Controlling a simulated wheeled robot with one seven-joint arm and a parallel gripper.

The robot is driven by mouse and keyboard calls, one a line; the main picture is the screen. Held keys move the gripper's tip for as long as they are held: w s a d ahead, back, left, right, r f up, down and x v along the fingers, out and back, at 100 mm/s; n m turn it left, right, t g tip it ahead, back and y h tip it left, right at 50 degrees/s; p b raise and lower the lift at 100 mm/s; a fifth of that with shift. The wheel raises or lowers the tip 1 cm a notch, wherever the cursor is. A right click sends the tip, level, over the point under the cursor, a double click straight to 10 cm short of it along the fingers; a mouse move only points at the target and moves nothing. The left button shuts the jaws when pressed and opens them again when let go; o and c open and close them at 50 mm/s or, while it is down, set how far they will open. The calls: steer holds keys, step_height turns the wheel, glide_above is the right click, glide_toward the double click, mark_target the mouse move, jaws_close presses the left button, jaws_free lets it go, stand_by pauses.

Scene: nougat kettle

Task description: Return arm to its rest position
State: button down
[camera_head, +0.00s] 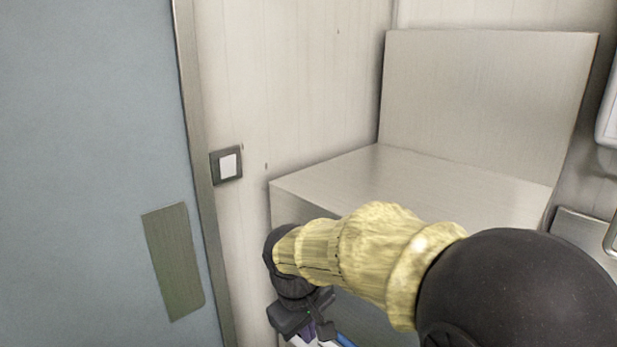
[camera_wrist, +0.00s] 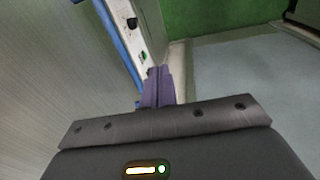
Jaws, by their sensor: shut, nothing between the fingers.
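My arm reaches across the lower right of the head view, with yellow, ribbed covering between black joints. My gripper (camera_head: 316,331) hangs at its end, low in the picture and partly cut off by the bottom edge. In the wrist view the purple fingers of my gripper (camera_wrist: 157,76) are together, with nothing seen between them. They are in front of the lower end of a white panel (camera_wrist: 138,32) with a blue edge, a black knob and a green switch. I cannot tell whether they touch it.
A metal counter (camera_head: 360,175) with a tall back plate (camera_head: 485,100) stands behind my arm. A blue-grey door (camera_head: 90,130) with a metal plate (camera_head: 174,262) is at the left. A wall switch (camera_head: 229,165) sits beside its frame. Grey floor (camera_wrist: 235,70) is open at the right.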

steer(key=s+d+f+m, duration=0.3)
steer(key=d+f+m, duration=0.1)
steer(key=d, duration=0.3)
steer(key=s+d+f+m+y, duration=0.1)
steer(key=s+d+f+m, duration=0.2)
steer(key=d, duration=0.5)
steer(key=shift+s+d+f+m+t, duration=0.25)
steer(key=shift+s+f+m+t, duration=0.15)
steer(key=shift+f+m, duration=0.35)
steer(key=shift+w+f, duration=0.1)
steer(key=shift+w, duration=0.05)
steer(key=shift+s, duration=0.2)
